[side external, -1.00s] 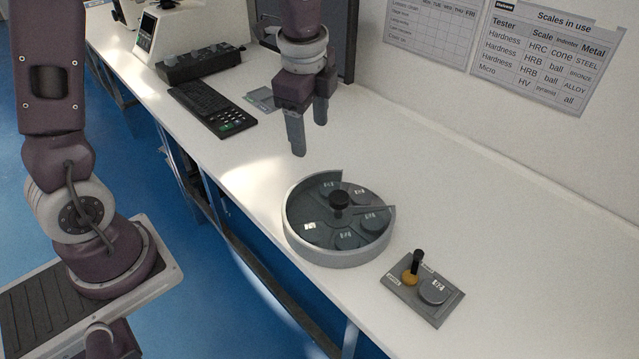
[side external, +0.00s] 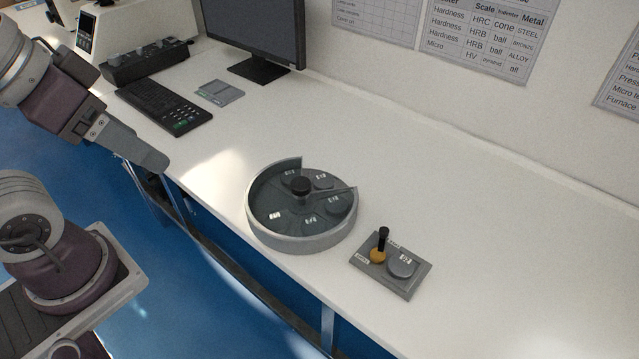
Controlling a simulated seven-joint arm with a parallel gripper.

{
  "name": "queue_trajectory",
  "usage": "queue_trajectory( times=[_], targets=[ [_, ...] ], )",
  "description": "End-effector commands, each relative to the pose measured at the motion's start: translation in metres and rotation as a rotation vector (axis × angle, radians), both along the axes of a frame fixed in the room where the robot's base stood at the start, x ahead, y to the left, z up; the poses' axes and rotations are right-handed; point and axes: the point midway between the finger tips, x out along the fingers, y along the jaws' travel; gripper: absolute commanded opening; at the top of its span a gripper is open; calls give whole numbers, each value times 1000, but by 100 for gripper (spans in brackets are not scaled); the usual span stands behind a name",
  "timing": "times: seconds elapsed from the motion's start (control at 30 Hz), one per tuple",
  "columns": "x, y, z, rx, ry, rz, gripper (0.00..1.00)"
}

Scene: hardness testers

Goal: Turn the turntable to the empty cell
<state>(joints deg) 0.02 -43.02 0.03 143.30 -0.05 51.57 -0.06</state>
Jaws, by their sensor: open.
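The turntable (side external: 303,241) is a round grey dish with a raised wall on the bench. Its wall has a gap at the back right, with a thin pointer-like strip at the gap's right end. A black knob (side external: 300,187) stands at its centre. Several labelled cells surround the knob, and some hold grey discs such as one at the right (side external: 339,204). The front-left cell (side external: 268,211) shows a white label and no clear disc. My gripper (side external: 160,163) is at the left, beyond the bench's front edge, well apart from the turntable. It is open and empty; its fingers overlap in this view.
A grey plate (side external: 398,286) with a labelled disc (side external: 402,264) and a black-handled yellow piece (side external: 379,254) lies right of the turntable. A keyboard (side external: 165,106), a flat grey pad (side external: 219,92) and a monitor (side external: 255,30) stand behind. The bench between is clear.

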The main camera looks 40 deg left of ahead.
Motion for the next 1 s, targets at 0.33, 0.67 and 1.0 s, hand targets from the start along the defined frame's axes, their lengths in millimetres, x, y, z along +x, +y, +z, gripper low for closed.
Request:
queue_trajectory(
  times=[0.33, 0.67, 1.0],
  targets=[
    [66, -1, 7, -50, 113, 93, 64],
    [249, -3, -120, -127, 394, 403, 64],
    [284, -4, -217, -127, 483, 516, 64]
  ],
)
